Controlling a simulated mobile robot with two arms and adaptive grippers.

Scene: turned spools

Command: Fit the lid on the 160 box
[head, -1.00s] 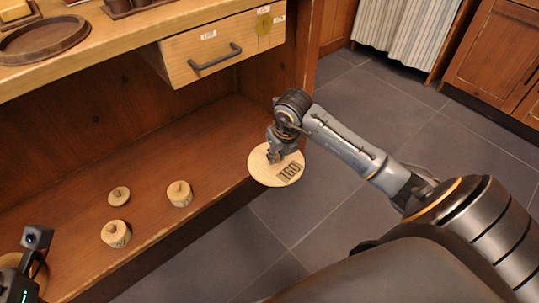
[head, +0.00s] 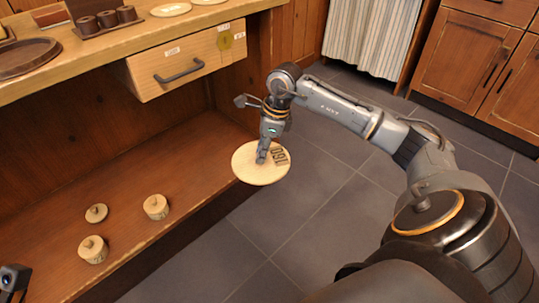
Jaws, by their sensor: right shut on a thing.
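A round, pale wooden lid (head: 250,175) marked 160 hangs nearly flat in front of the shelf edge, over the grey floor. My right gripper (head: 262,158) comes down on it from above and is shut on it near the middle of its top; the fingers hide whatever they grip there. I cannot make out a box marked 160 in the head view. Only a dark part of my left arm shows at the lower left corner, and its fingers are out of view.
A shut drawer (head: 190,65) with a dark handle is above. The shelf's right part is clear.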

